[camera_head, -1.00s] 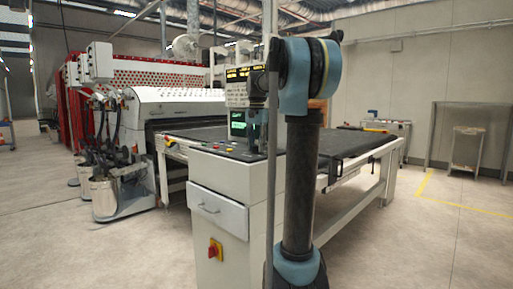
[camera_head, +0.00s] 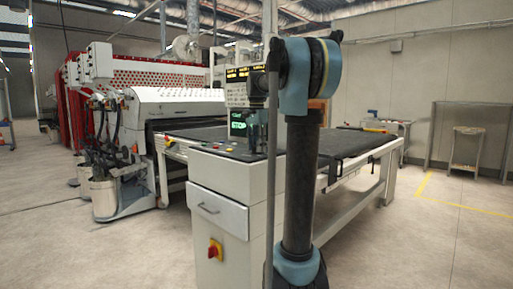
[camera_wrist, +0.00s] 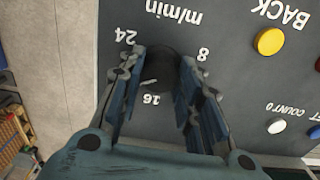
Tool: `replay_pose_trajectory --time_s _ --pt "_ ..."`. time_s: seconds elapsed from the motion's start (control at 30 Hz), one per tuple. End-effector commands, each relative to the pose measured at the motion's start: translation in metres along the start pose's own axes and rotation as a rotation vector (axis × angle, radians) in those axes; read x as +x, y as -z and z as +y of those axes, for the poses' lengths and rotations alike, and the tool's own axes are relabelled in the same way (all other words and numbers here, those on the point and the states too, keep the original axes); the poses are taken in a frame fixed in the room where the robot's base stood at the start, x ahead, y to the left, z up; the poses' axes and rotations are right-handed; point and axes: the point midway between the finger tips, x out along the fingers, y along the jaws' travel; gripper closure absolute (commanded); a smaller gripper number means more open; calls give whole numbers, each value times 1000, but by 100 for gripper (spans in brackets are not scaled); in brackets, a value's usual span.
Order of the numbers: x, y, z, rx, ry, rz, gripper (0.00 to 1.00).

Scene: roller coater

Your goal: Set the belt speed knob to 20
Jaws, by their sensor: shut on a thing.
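The belt speed knob (camera_wrist: 158,70) is a dark round knob on the grey control panel (camera_wrist: 225,65), seen upside down in the wrist view. The labels 24, 16, 8 and "m/min" stand around it. A short white pointer line on the knob points to the lower left in the picture, between the 16 and the 24. My gripper (camera_wrist: 161,72) has a finger on each side of the knob and is shut on it. The fingers hide parts of the knob's sides. In the head view, my arm stands in front of the machine's control cabinet and the knob cannot be made out.
A yellow button (camera_wrist: 270,41) and a white button (camera_wrist: 277,126) sit on the panel right of the knob. In the head view, a green-lit screen (camera_head: 239,124) stands above the cabinet (camera_head: 232,180). A red-and-yellow switch (camera_head: 215,250) is on its front.

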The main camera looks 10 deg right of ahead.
Motion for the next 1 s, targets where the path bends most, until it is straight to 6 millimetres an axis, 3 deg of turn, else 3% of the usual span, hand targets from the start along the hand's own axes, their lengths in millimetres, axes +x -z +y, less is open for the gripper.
replay_pose_trajectory --time_s 0.03,0.07,0.13,0.17,0.63,1.0 --pt "-1 0 -3 -2 5 0 92" --pt "-1 0 -3 -2 5 0 66" --pt "-1 0 -2 -2 5 0 50" --pt "-1 0 -2 -2 5 0 47" --pt "-10 0 -1 -1 2 0 47" --pt "-74 1 -2 -1 2 0 47"
